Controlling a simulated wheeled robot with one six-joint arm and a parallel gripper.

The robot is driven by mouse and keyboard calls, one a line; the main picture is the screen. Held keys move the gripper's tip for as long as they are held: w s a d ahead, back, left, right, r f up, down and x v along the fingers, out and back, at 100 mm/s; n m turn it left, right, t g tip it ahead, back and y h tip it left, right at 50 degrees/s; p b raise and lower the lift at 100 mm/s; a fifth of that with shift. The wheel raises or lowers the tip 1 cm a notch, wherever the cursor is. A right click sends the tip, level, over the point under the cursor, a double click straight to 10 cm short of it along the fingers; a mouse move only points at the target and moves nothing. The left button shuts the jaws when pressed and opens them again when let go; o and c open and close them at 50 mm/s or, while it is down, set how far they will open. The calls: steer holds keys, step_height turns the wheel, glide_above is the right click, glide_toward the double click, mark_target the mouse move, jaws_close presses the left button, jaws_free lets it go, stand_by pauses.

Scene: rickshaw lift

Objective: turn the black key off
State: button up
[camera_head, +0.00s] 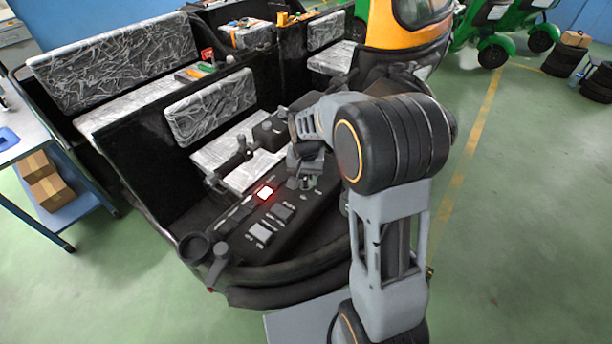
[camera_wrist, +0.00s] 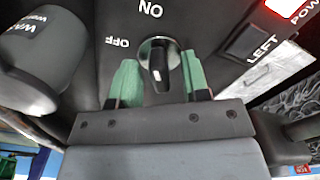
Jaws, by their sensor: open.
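The black key (camera_wrist: 159,62) sits in a round metal-rimmed switch on the black panel in the wrist view. Its slim grip stands nearly upright in the picture, its upper end toward the ON label (camera_wrist: 150,9). The OFF label (camera_wrist: 116,42) is to its upper left. My gripper (camera_wrist: 160,80) is open, with one green finger pad on each side of the key and gaps between. In the head view my gripper (camera_head: 306,180) is down at the panel, and I cannot make out the key there.
A lit red-white power button (camera_head: 265,192) and several switches are on the dashboard (camera_head: 240,228). A dark knob marked WA... (camera_wrist: 38,48) stands close left of the fingers in the wrist view. Silver-covered seats (camera_head: 210,108) lie behind the panel.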

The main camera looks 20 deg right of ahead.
steer(key=shift+c, duration=0.2)
jaws_close()
stand_by(0.3)
steer(key=n+b, duration=0.1)
steer(key=n, duration=0.4)
steer(key=shift+n+b, duration=0.3)
steer(key=shift+n, duration=0.1)
steer(key=n+b, duration=0.1)
steer(key=n, duration=0.4)
steer(key=shift+n, duration=0.7)
steer(key=shift+o, duration=0.2)
jaws_free()
